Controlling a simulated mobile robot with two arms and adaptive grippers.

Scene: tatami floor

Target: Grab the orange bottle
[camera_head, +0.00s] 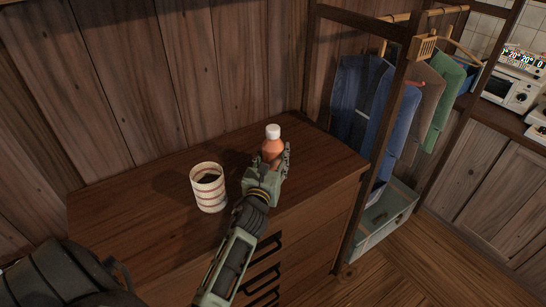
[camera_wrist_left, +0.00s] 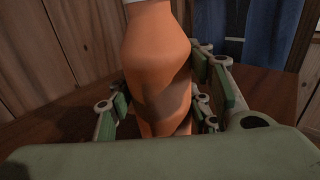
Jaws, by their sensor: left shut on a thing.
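The orange bottle (camera_head: 271,149) with a white cap stands upright on the wooden dresser top in the head view. My left gripper (camera_head: 279,163) is shut on it, with its fingers around the bottle's body. In the left wrist view the orange bottle (camera_wrist_left: 156,62) fills the middle, and the green fingers of my left gripper (camera_wrist_left: 160,112) lie on both sides of it. The bottle's lower part is partly hidden by the gripper. I cannot tell whether its base touches the dresser. My right gripper is not in view.
A striped cup (camera_head: 208,188) with a dark inside stands on the dresser (camera_head: 137,205), left of my left gripper. A wooden plank wall is close behind. A clothes rack with blue, brown and green garments (camera_head: 360,95) stands to the right, above a greenish case (camera_head: 383,222).

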